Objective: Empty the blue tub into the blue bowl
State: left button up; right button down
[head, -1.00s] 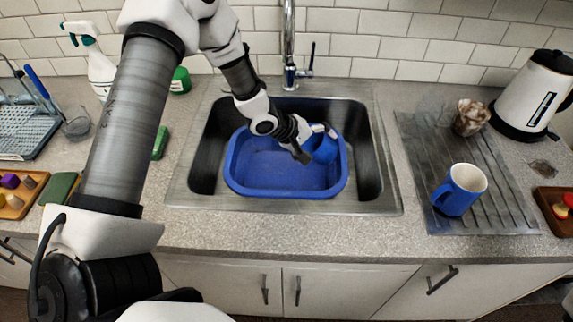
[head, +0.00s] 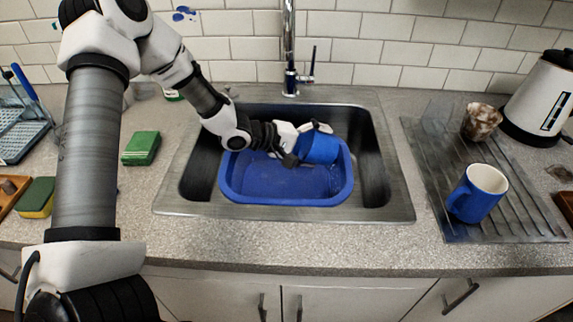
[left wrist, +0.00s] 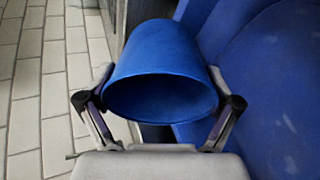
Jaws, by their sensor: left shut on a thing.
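The blue tub (head: 321,149) is a small blue container, tipped well over above the back right part of the blue bowl (head: 245,192), a wide basin standing in the sink. My left gripper (head: 303,143) is shut on the tub, one finger on each side. In the left wrist view, the tub (left wrist: 160,55) sits between the fingers (left wrist: 158,106) with its dark mouth towards the camera. I cannot make out any contents in it. The bowl (left wrist: 265,75) fills the right of that view. My right gripper is not in view.
The steel sink (head: 170,195) surrounds the bowl, with a tap (head: 289,50) behind. A blue mug (head: 477,193) and a brownish glass (head: 481,122) stand on the ridged drainer at right, near a kettle (head: 535,100). Green sponges (head: 141,147) lie at left. The front counter is clear.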

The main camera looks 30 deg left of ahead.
aim_at(304, 155)
pick_arm(q)
jog(key=shift+s+a+h+b, duration=0.15)
jog(key=shift+h+b, duration=0.25)
jog(key=shift+b, duration=0.65)
jog(key=shift+s+a+r+n+t+h+b, duration=0.2)
jog(key=shift+s+a+t+h+b, duration=0.2)
jog(key=shift+b, duration=0.2)
jog(key=shift+s+a+r+n+t+h+b, duration=0.1)
jog(key=shift+s+a+r+t+h+b, duration=0.15)
jog(key=shift+a+b, duration=0.3)
jog(key=shift+w, duration=0.15)
jog(key=shift+r+t+h, duration=0.1)
jog(key=shift+t+h, duration=0.15)
jog(key=shift+t, duration=0.1)
jog(key=shift+a, duration=0.1)
